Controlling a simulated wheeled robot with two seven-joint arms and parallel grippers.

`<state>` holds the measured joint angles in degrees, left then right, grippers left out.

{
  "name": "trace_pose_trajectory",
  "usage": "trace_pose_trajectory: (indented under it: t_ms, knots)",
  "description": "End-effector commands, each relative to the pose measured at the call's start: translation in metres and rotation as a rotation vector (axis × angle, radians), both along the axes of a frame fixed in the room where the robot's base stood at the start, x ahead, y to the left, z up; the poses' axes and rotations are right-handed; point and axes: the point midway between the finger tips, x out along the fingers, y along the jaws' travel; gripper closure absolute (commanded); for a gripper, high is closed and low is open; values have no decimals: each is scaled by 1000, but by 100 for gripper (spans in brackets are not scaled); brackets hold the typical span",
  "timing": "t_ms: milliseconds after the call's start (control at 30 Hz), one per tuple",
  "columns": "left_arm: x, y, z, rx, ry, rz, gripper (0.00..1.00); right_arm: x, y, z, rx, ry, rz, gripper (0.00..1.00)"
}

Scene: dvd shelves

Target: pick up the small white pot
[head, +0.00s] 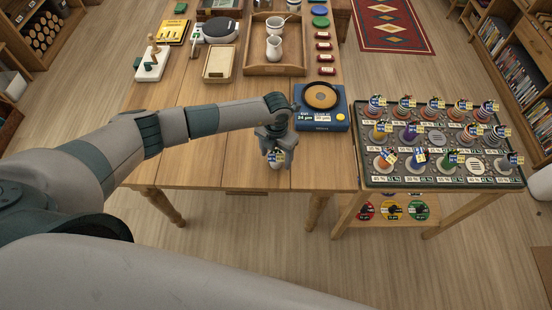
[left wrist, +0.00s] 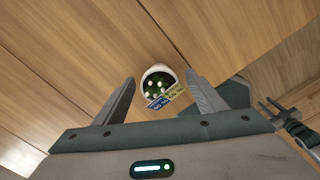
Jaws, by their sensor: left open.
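The small white pot (left wrist: 159,73) stands on the wooden table, with green contents dotted with pale spots and blue and yellow tags at its rim. In the head view the pot (head: 275,166) shows under my left gripper, near the table's front edge. My left gripper (head: 274,150) points down over it. In the left wrist view the open fingers of the left gripper (left wrist: 160,82) lie on either side of the pot, with a gap on both sides. I cannot tell whether the fingertips are low enough to surround it. My right gripper is not in view.
A blue scale (head: 322,124) with a round dark pan stands just right and behind the gripper. A dark tray (head: 450,186) of several tagged pots fills the right side table. A wooden tray (head: 268,71) with white jugs is farther back. The table's left front is clear.

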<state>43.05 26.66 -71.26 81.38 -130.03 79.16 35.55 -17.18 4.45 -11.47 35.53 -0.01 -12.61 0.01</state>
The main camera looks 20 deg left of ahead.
Motion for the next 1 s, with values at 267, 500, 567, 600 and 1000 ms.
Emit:
trace_pose_trajectory:
  t_ms: [267,500,567,600,1000]
  knots:
    - [0,0,0,0,0,0,35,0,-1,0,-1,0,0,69]
    - [0,0,0,1,0,1,83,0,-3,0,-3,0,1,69]
    - [1,0,1,0,-1,1,85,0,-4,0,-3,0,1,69]
    - [1,0,1,0,-1,1,85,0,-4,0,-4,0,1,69]
    - [2,0,8,0,-3,1,85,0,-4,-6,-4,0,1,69]
